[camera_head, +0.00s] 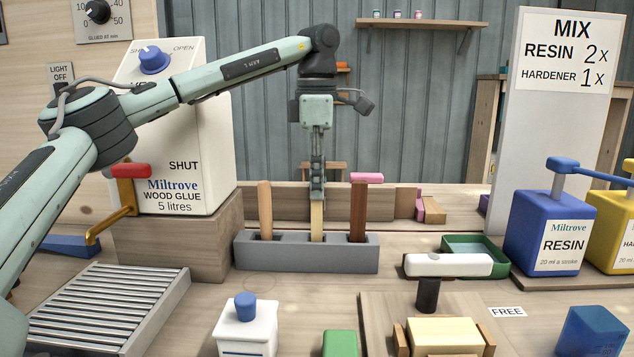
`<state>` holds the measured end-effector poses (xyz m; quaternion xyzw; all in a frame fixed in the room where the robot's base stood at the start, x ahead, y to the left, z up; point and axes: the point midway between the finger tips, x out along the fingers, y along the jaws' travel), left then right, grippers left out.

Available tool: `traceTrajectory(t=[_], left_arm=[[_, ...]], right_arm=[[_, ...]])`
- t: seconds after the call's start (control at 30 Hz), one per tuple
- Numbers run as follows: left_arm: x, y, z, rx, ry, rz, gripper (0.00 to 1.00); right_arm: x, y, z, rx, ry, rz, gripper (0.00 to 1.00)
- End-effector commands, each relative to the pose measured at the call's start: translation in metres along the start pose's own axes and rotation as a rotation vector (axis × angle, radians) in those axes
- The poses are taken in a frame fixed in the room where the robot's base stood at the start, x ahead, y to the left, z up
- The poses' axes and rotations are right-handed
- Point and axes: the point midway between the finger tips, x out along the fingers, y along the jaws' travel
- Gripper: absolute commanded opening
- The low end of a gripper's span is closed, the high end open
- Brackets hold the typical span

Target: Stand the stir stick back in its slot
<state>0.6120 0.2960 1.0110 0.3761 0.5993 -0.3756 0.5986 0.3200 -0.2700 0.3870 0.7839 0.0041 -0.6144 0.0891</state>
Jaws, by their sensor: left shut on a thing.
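The stir stick (317,224) is a pale, flat wooden stick standing upright at the middle of the grey slotted block (306,259). My left gripper (317,194) points straight down and is shut on the stick's upper end. The stick's lower end meets the block's top at the middle slot; I cannot tell how deep it sits. A round brown wooden handle (265,208) stands in the block's left slot. A dark brown handle with a pink top (358,212) stands in its right slot. My right gripper is not in view.
A white wood glue container (190,130) stands on a wooden block at left, behind my left arm. A green tray (474,245) and a blue resin container (545,225) are at right.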

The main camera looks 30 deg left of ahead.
Motion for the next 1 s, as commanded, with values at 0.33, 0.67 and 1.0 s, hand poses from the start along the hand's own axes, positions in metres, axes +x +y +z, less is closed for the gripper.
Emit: traceTrajectory(t=[0.33, 0.67, 1.0], left_arm=[[0.007, 0.000, 0.000, 0.000, 0.000, 0.000, 0.00], [0.014, 0.000, 0.000, 0.001, -0.001, 0.000, 0.00], [0.021, 0.000, 0.000, 0.000, -0.001, 0.000, 0.00]], right_arm=[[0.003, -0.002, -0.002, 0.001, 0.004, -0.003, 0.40], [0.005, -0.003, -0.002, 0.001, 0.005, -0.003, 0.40], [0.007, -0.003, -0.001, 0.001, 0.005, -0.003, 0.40]])
